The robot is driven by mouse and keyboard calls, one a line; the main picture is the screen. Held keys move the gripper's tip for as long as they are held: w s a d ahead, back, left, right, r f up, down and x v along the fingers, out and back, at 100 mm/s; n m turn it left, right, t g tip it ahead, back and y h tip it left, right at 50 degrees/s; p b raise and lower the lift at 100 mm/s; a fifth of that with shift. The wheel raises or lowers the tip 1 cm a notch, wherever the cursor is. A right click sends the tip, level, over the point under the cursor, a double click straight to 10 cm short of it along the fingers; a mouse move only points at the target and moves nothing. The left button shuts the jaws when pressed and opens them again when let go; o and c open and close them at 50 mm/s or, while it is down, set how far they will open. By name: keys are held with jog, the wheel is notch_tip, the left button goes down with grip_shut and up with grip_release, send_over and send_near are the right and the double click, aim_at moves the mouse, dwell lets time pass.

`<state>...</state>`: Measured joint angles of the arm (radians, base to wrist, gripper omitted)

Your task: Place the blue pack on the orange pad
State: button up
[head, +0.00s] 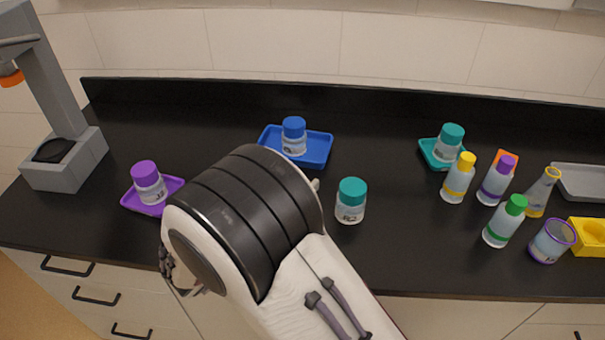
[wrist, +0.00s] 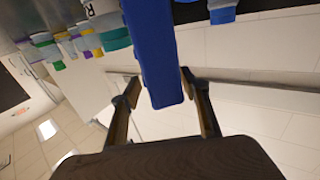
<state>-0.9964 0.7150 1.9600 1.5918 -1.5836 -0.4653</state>
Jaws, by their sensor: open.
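The blue pack (wrist: 160,50) is a long, narrow blue slab in the wrist view. It runs from the top edge down between the two fingers of my gripper (wrist: 160,75). My gripper is open, with a gap on the pack's left side; on the right I cannot tell if a finger touches it. In the head view my arm hides both the pack and my fingers.
A teal-lidded jar (head: 351,202) stands right of my arm. A blue tray (head: 318,148) and a purple tray (head: 130,202) hold jars. Yellow-capped (head: 457,180) and green-capped (head: 504,222) bottles, a flask (head: 541,190) and a purple-rimmed beaker (head: 551,243) crowd the right.

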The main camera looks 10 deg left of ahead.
jog(key=v, duration=0.8)
jog(key=shift+w, duration=0.1)
dwell(0.7)
jog(key=w+d+r+y, duration=0.1)
jog(key=w+r+y, duration=0.75)
jog(key=w, duration=0.25)
jog(key=d+r+n+g+y, duration=0.1)
jog(key=d+r+n+y, duration=0.35)
jog(key=r, duration=0.25)
jog(key=s+d+f+n+g+h, duration=0.1)
jog(key=s+d+f+g, duration=0.3)
jog(key=s+d, duration=0.7)
jog(key=s+d+f+n+g+h, duration=0.1)
jog(key=s+d+f+g, duration=0.3)
jog(key=s+d, duration=0.8)
jog(key=s+h, duration=0.1)
jog(key=s, duration=0.5)
jog(key=shift+s+d+f, duration=0.3)
jog(key=shift+s+f, duration=0.05)
jog(key=shift+s, duration=0.05)
